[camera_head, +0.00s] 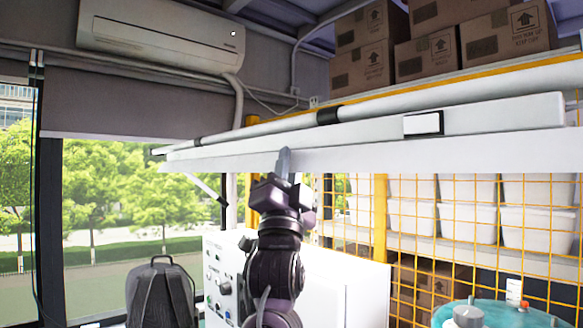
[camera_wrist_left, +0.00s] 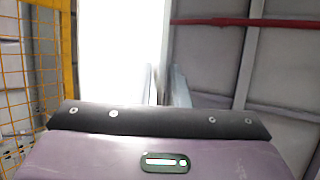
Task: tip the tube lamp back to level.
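The tube lamp (camera_head: 370,137) is a long white fixture across the upper head view. Its right part sits higher in the picture than its left end; perspective makes the true tilt hard to tell. A round white tube with black bands runs along its upper edge. My left gripper (camera_head: 284,163) points up at the lamp's lower left half, its fingertip overlapping the lamp's lower face in the picture. In the left wrist view my left gripper (camera_wrist_left: 165,86) has two fingers with a narrow gap, and a bright white surface, likely the lamp (camera_wrist_left: 120,45), lies beyond. Contact cannot be told. My right gripper is out of view.
Cardboard boxes (camera_head: 425,50) stand on a high shelf behind the lamp. A yellow mesh (camera_head: 480,240) with white bins is at the right. A white control cabinet (camera_head: 345,285) stands behind my arm. A backpack (camera_head: 160,293) is at lower left, and an air conditioner (camera_head: 160,35) hangs above.

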